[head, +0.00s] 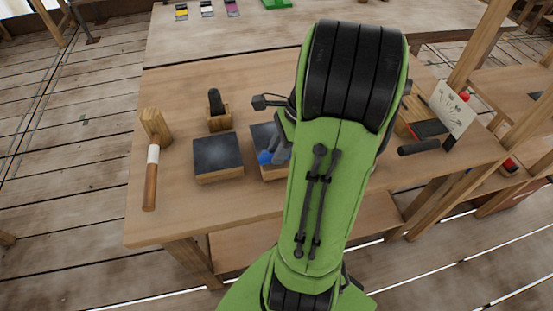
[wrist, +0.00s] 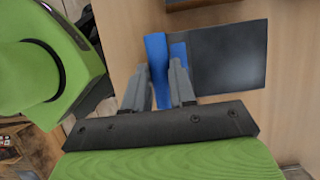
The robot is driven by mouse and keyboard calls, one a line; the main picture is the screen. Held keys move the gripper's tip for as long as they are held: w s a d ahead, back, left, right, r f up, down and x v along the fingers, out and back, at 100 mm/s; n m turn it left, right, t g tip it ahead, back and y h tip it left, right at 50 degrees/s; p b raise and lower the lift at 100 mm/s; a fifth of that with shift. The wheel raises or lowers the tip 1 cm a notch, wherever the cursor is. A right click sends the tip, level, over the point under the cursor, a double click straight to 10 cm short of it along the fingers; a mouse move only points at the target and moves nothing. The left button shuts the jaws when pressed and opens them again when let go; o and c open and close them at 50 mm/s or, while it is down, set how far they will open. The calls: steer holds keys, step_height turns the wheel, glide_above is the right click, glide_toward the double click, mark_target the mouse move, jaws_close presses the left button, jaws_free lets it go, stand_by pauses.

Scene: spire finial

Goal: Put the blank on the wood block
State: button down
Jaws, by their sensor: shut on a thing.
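A blue piece, which looks like the blank (head: 267,157), is between the fingers of my gripper (head: 279,150). It also shows in the wrist view (wrist: 157,62), where my gripper (wrist: 162,82) is shut on it. A second blue strip (wrist: 179,51) shows past the right finger; I cannot tell if it is the same piece. The blank is over or beside a dark-topped wood block (head: 261,133), mostly hidden by my arm. Its dark top seems to show in the wrist view (wrist: 231,57). I cannot tell whether they touch.
Another dark-topped block (head: 218,156) stands to the left. A black cylinder (head: 419,147) and a card (head: 451,108) are at right.

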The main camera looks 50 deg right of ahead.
step_height(320, 180, down, 2)
steer(key=shift+r, duration=0.15)
steer(key=c, duration=0.9)
jaws_free()
